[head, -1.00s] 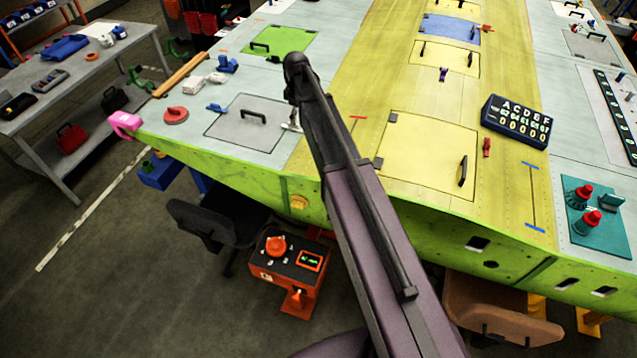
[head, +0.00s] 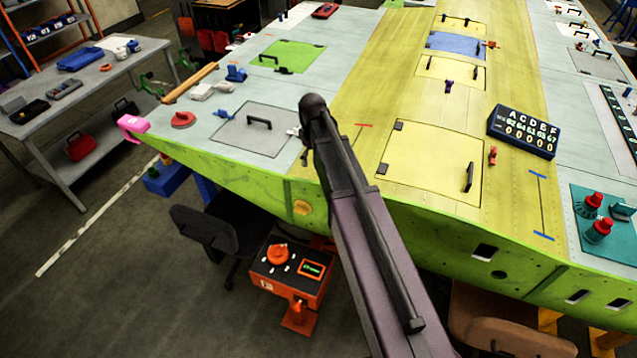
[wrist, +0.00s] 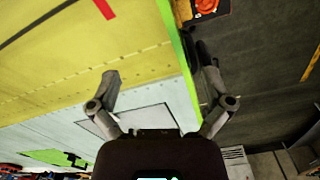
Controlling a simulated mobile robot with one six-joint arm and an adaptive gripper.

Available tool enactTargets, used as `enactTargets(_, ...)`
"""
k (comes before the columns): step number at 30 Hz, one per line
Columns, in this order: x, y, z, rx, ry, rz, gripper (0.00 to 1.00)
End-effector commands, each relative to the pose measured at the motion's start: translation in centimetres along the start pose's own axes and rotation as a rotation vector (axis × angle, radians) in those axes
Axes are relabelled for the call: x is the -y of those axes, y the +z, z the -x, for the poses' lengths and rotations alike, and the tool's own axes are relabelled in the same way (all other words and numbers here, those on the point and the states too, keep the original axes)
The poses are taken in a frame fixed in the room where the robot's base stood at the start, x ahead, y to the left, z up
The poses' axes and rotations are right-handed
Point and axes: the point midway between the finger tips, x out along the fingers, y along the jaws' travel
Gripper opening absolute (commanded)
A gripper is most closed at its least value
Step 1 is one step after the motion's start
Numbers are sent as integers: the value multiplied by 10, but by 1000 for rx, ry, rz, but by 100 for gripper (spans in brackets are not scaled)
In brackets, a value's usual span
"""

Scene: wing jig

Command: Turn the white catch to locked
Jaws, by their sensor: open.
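A small white catch (head: 293,131) shows in the head view at the right edge of the grey hatch (head: 232,130). My arm partly covers it, so its setting cannot be read. The hatch lies flat in the pale wing skin and has a black handle (head: 259,121). My gripper (wrist: 158,65) shows in the wrist view with its two fingers spread wide and nothing between them. It hangs over the wing near the green edge, with part of the grey hatch (wrist: 150,118) below it in the picture. I cannot make out the catch in the wrist view.
A yellow hatch (head: 430,150) and a dark counter box (head: 522,131) lie right of my arm. A red disc (head: 182,119) and a pink clamp (head: 132,124) sit by the left corner. An orange box (head: 291,271) and a chair (head: 205,225) stand below the wing edge.

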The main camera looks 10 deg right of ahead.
Motion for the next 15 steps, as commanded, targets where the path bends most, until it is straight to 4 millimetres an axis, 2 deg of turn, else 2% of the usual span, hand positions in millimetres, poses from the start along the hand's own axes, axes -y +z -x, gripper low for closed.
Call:
enactTargets(1, 5, 8, -8, 0, 0, -17, 100)
enactTargets(6, 16, 23, -20, 0, 0, -80, 100)
enactTargets(15, 29, 41, -34, 0, 0, -159, 100)
